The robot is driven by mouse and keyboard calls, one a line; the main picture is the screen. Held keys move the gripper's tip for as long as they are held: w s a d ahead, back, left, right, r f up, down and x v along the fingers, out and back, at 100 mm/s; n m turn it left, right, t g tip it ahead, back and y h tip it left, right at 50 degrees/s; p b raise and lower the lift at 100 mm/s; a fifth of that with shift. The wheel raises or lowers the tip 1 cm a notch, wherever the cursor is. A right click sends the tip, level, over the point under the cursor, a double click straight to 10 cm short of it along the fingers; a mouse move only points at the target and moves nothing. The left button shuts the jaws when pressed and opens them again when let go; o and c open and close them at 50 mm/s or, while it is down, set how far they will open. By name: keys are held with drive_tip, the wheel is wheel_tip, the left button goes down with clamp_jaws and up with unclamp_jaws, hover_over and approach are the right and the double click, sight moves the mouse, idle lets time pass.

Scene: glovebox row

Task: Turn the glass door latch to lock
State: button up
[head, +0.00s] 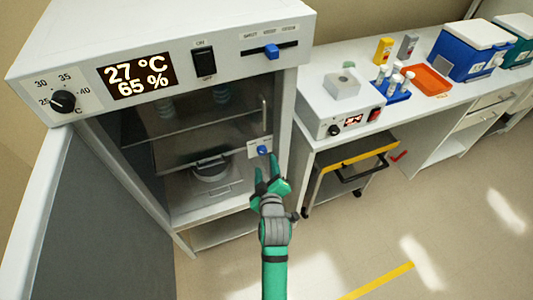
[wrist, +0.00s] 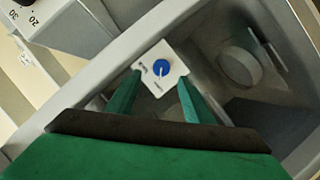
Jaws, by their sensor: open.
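The glass door (head: 185,150) sits inside the incubator-like cabinet, with a vertical handle (head: 264,114) near its right edge. The latch is a blue knob (head: 262,150) on a white plate (head: 252,154) at the door's right side. In the wrist view the blue knob (wrist: 158,68) has a white pointer line aimed toward the lower edge of its plate; the lettering there is too small to read. My gripper (head: 267,165) is open and empty, just in front of and below the knob. In the wrist view its two green fingers (wrist: 158,90) point at the plate, one on each side, apart from the knob.
The cabinet's outer door (head: 85,215) stands open at the left. A control panel (head: 190,60) runs above the opening. A bench (head: 440,100) with a small device (head: 340,115) stands at the right, with a yellow-topped cart (head: 350,155) below.

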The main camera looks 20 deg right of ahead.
sight(262, 152)
drive_tip(key=x, duration=0.6)
drive_tip(key=shift+w+a, duration=0.15)
drive_tip(key=shift+w, duration=0.3)
drive_tip(key=shift+w+d+f, duration=0.2)
drive_tip(key=shift+w+f, duration=0.05)
drive_tip(key=shift+w, duration=0.35)
drive_tip(key=shift+w, duration=0.15)
drive_tip(key=c, duration=1)
drive_tip(key=shift+c, duration=0.2)
